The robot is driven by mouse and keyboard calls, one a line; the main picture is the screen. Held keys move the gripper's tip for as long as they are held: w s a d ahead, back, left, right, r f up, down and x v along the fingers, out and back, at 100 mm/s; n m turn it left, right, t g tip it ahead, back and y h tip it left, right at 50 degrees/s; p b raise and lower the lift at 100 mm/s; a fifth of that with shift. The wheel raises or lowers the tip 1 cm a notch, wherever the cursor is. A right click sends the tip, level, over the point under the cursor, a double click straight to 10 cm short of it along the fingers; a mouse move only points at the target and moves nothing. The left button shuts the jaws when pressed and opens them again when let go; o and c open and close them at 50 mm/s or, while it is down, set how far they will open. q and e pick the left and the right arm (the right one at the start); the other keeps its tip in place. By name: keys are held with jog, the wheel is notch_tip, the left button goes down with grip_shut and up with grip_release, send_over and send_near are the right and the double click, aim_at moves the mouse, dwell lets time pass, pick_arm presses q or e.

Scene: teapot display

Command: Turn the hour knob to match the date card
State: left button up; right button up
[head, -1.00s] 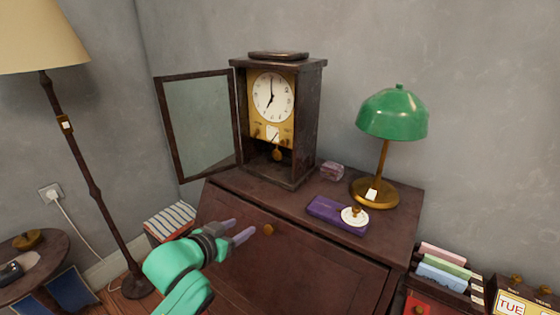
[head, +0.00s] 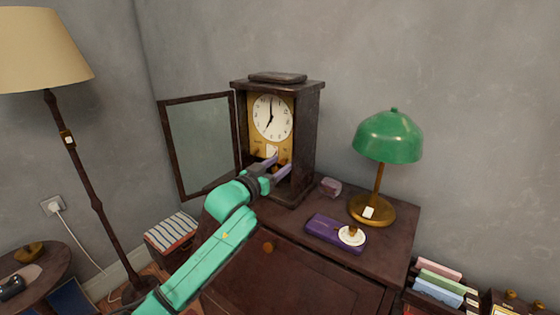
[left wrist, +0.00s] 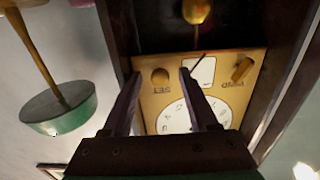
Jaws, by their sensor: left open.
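The dark wooden clock (head: 308,130) stands on the cabinet with its glass door (head: 202,145) swung open to the left. Its white dial (head: 272,117) shows about seven o'clock. The wrist view shows the gold faceplate (left wrist: 222,92) upside down, with a round knob (left wrist: 160,76) whose label looks like "SET", a second knob (left wrist: 243,69) and a white card (left wrist: 203,72) between them. My left gripper (head: 282,166) is open at the clock's front; in the wrist view its fingertips (left wrist: 160,75) appear on either side of the round knob. Contact is unclear. My right gripper is out of view.
A pendulum bob (left wrist: 198,12) hangs by the faceplate. The green lamp (head: 388,138), purple case (head: 328,232) and small purple box (head: 330,187) are to the right on the cabinet top. A floor lamp (head: 85,180) stands left. A gold-trimmed box (head: 510,305) is cut off bottom right.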

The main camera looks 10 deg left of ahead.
pick_arm(q)
jog(key=shift+w, duration=0.1)
grip_shut()
jog(key=shift+m, duration=0.4)
jog(key=m+p, duration=0.1)
jog(key=m, duration=0.4)
jog(key=shift+m, duration=0.3)
jog(key=m, duration=0.5)
jog(key=shift+f+m, duration=0.1)
jog(key=shift+m, duration=0.2)
